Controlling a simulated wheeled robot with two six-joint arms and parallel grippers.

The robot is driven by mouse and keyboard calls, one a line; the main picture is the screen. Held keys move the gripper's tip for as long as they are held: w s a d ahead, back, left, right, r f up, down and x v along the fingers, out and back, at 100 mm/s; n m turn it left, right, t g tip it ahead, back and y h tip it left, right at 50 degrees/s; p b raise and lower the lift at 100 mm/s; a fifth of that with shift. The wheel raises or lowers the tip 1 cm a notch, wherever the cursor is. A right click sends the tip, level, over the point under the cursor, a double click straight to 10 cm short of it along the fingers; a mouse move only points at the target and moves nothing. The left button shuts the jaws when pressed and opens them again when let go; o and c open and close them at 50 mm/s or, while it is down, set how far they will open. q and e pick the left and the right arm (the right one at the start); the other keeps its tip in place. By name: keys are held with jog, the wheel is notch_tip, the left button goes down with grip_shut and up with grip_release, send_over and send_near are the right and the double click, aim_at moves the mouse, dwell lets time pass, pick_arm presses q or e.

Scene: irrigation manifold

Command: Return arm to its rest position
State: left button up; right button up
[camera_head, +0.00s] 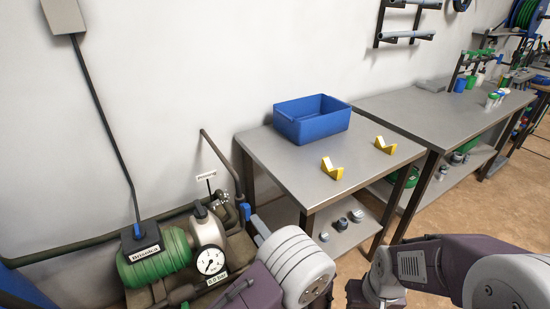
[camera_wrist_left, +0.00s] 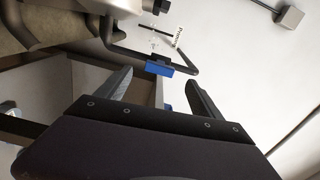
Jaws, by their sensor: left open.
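My left gripper (camera_wrist_left: 157,98) is open in the left wrist view. Its two dark fingers stand apart with nothing between them. Beyond them is a bent pipe (camera_wrist_left: 190,70) with a blue handle (camera_wrist_left: 158,68), apart from the fingers in the picture. In the head view, my left arm's white and dark purple links (camera_head: 295,265) show at the bottom centre, in front of the pump and low table; the fingers cannot be made out there. My right arm (camera_head: 450,262) shows at the lower right, and its gripper is out of view.
A green pump (camera_head: 155,262) with a pressure gauge (camera_head: 210,262) stands at lower left. A steel table (camera_head: 270,160) holds a blue bin (camera_head: 312,118) and two yellow V-shaped blocks (camera_head: 332,168) (camera_head: 385,145). A workbench (camera_head: 400,105) stands at right. Open floor (camera_head: 465,210) lies before it.

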pick_arm(q)
jog(key=s+a+r+n+g+y, duration=0.25)
jog(key=a+r+n+g, duration=0.2)
jog(key=a, duration=0.55)
jog(key=s+a+r+n+g+y, duration=0.1)
jog(key=a+r+n+g+y, duration=0.3)
jog(key=a, duration=0.5)
jog(key=s+a+f+n+g+h, duration=0.25)
jog(key=s+f+g+h, duration=0.2)
jog(key=s, duration=0.45)
jog(key=s+a+f+n+g+h, duration=0.1)
jog(key=s+f+n+g+h, duration=0.3)
jog(key=s, duration=0.5)
jog(key=w+d+f+m+t+h, duration=0.1)
jog(key=d+f+m+t+h, duration=0.1)
jog(key=d+h, duration=0.35)
jog(key=w+d+f+m+t+h, duration=0.1)
jog(key=d+f+h, duration=0.2)
jog(key=d, duration=0.5)
notch_tip(320, 180, up, 24)
jog(key=w+m+p, duration=0.1)
jog(key=w+p, duration=0.1)
jog(key=p, duration=2.1)
jog(key=shift+f+m+t, duration=0.25)
jog(key=shift+m+t, duration=0.05)
jog(key=shift+m, duration=0.1)
